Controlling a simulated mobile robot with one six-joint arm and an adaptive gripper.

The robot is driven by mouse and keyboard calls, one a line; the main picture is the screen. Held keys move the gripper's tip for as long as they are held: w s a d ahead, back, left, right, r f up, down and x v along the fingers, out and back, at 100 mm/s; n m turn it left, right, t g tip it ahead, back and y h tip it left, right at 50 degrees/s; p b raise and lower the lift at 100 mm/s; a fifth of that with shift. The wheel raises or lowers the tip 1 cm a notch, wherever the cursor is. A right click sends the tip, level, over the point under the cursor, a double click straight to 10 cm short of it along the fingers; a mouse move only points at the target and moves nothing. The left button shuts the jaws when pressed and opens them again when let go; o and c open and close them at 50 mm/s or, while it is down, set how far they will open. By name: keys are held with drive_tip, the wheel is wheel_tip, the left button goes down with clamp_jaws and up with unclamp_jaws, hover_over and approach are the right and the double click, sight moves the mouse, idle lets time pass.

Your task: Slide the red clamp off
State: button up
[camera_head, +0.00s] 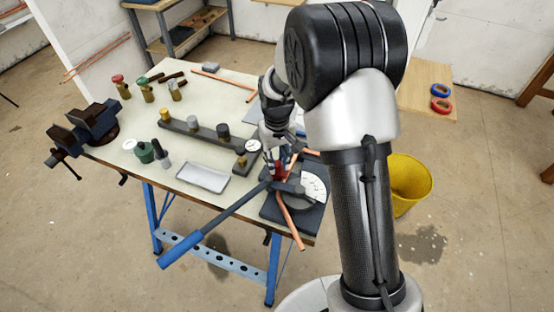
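A small red part (278,169), which looks like the red clamp, shows at the pipe bender (308,190) near the front right corner of the workbench. A copper pipe (290,220) runs through the bender and sticks out past the bench edge. My gripper (274,160) points down right at the red part, coming from above. My arm and gripper hide much of it. I cannot tell whether the fingers are closed on it or only beside it.
The bender's long blue-ended handle (180,250) juts out past the bench's front edge. A grey tray (203,177), a bar with fittings (200,130), a vise (92,122) and several valves stand on the bench (185,195). A yellow bucket (410,185) stands on the floor at right.

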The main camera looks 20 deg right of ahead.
sight(267, 172)
clamp_jaws()
drive_tip(key=w+a, duration=0.1)
drive_tip(key=w+a+p, duration=0.1)
drive_tip(key=shift+a, duration=0.4)
drive_tip(key=o, duration=0.6)
unclamp_jaws()
drive_tip(key=shift+c, duration=0.2)
drive_tip(key=shift+o, duration=0.2)
